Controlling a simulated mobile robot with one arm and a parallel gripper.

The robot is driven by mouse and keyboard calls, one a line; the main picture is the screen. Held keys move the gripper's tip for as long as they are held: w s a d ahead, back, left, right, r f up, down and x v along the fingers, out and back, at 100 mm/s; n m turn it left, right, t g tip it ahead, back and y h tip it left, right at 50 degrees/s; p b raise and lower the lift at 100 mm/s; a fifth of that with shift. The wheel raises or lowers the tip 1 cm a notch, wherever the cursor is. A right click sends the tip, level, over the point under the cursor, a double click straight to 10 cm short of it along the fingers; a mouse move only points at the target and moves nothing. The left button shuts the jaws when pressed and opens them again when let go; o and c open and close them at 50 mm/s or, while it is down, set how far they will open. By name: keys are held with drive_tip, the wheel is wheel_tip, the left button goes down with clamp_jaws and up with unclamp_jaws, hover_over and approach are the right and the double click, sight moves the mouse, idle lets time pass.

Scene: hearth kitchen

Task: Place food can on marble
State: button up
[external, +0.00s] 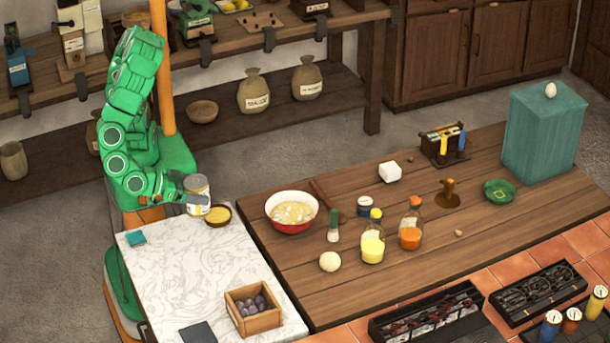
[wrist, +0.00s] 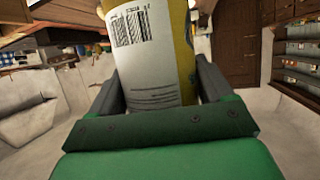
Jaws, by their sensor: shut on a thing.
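My gripper (wrist: 155,95) is shut on the food can (wrist: 150,50), which has a white label with a barcode and a yellow edge. In the external view the can (external: 197,188) is upright at the far edge of the marble (external: 185,265), by my gripper (external: 190,197). It is close beside a small brown bowl of yellow contents. I cannot tell whether the can's base touches the marble or is just above it. My gripper hides part of the can.
The small bowl (external: 218,215) stands right of the can.

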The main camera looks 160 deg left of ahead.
drive_tip(key=s+d, duration=0.2)
drive_tip(key=d, duration=0.3)
drive_tip(key=shift+m, duration=0.3)
drive_tip(key=shift+w+a+f, duration=0.25)
drive_tip(key=shift+w+f, duration=1.9)
drive_tip(key=shift+w, duration=0.2)
drive_tip(key=shift+w+a+f, duration=0.3)
drive_tip(key=shift+w+f, duration=1.9)
drive_tip(key=shift+w, duration=0.15)
drive_tip(key=shift+w+a+f, duration=0.25)
drive_tip(key=shift+w+f, duration=1.9)
drive_tip(key=shift+w, duration=0.2)
drive_tip(key=shift+f+t, duration=0.1)
drive_tip(key=shift+t, duration=0.2)
drive_tip(key=o, duration=1.3)
drive_tip(key=shift+v, duration=6.05)
